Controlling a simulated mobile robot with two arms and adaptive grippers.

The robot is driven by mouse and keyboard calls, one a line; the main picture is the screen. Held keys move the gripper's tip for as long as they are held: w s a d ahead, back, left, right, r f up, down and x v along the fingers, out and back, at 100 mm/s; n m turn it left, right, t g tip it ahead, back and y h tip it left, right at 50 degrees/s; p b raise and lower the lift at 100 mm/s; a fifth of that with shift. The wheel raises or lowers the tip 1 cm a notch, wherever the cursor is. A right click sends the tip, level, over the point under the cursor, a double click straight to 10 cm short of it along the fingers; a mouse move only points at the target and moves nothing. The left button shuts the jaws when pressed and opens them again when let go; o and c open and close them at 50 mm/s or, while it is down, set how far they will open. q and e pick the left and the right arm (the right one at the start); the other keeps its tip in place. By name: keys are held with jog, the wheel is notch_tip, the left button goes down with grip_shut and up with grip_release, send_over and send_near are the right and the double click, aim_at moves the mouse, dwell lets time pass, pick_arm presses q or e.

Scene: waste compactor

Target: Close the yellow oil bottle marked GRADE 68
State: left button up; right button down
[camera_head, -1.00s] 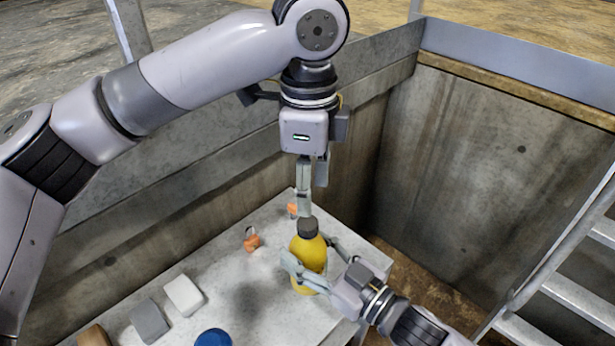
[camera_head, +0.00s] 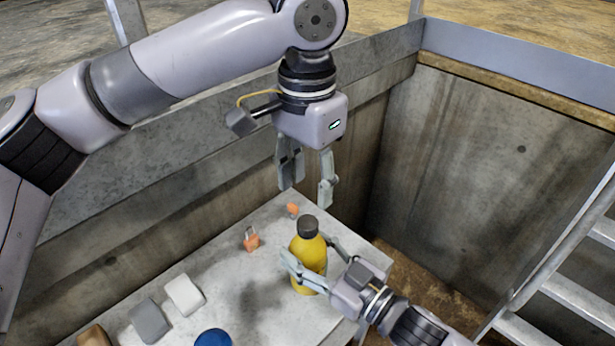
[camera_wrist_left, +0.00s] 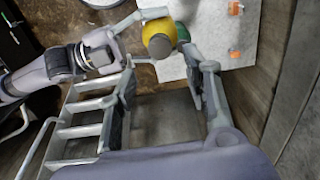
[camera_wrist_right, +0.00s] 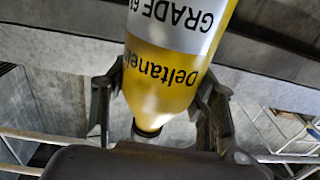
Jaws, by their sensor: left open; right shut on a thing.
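The yellow oil bottle (camera_head: 310,250) stands upright on the pale table, with a dark cap (camera_head: 308,225) on its top. My right gripper (camera_head: 313,258) is shut around its body from the front right. In the right wrist view the yellow bottle (camera_wrist_right: 165,75) sits between the fingers, its GRADE label upside down and the last digit cut off. My left gripper (camera_head: 307,192) is open and empty just above the cap, fingers pointing down. The left wrist view shows the dark cap (camera_wrist_left: 160,46) from above, beyond the fingertips and apart from them.
On the table (camera_head: 265,290) lie two orange padlock-like items (camera_head: 251,241), a white block (camera_head: 184,294), a grey block (camera_head: 149,320) and a blue round item (camera_head: 213,338). Concrete walls (camera_head: 480,170) stand behind; a metal ladder (camera_head: 570,260) is at right.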

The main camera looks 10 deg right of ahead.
aim_at(307, 222)
pick_arm(q)
jog(key=shift+f, duration=4)
grip_shut()
jog(key=m, duration=0.8)
jog(key=shift+m, duration=0.4)
jog(key=shift+o, duration=0.7)
grip_release()
notch_tip(307, 222, up, 12)
